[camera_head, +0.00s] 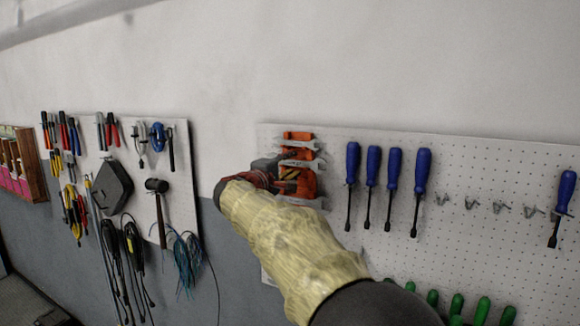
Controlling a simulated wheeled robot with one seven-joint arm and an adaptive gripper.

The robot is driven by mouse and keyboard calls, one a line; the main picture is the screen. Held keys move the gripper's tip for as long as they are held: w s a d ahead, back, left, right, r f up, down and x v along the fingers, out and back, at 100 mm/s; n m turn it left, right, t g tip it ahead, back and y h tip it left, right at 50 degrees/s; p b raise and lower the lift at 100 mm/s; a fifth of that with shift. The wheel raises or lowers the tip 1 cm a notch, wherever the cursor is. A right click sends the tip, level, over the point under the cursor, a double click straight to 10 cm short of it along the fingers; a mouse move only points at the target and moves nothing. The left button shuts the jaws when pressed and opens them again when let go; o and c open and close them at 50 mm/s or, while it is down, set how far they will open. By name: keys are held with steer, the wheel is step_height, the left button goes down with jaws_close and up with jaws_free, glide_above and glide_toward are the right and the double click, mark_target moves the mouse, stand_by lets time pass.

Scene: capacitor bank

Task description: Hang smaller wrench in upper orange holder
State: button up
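An orange wrench holder (299,134) is mounted at the upper left of the right-hand pegboard. Silver wrenches lie across it: one near the top (297,143), one in the middle (301,163) and one near the bottom (304,202). Which of them is the smaller wrench I cannot tell for sure. My gripper (287,172) is in front of the holder's middle and left side and hides part of it. The fingers blend with the orange holder, so I cannot tell whether they touch or grip a wrench.
Blue screwdrivers (352,165) hang right of the holder, with empty metal hooks (470,202) further right. Green handles (457,304) line the board below. A left pegboard (181,133) carries pliers, a hammer (158,187) and cables. The wall above is clear.

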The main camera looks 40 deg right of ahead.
steer(key=v, duration=1.2)
steer(key=shift+f, duration=0.1)
steer(key=s+a+f+g+y+b, duration=0.1)
steer(key=s+a+f+y, duration=0.15)
steer(key=f, duration=0.75)
steer(key=s+a+f+g+y+b, duration=0.1)
steer(key=s+a+f+y, duration=0.15)
steer(key=f, duration=0.75)
steer(key=s+a+f+m+y+b, duration=0.1)
steer(key=s+a+f+y+b, duration=0.3)
steer(key=s+a+f+b, duration=0.3)
steer(key=s+a+f+m+y+b, duration=0.2)
steer(key=s+a+f+b, duration=0.5)
steer(key=f, duration=1)
steer(key=s+a+f+m+y+b, duration=0.1)
steer(key=s+a+f+y+b, duration=0.4)
steer(key=s+a+f+b, duration=0.3)
step_height(320, 180, down, 5)
steer(key=shift+r+t+y+b, duration=0.1)
steer(key=shift+t+y+b, duration=0.25)
steer(key=shift+b, duration=0.3)
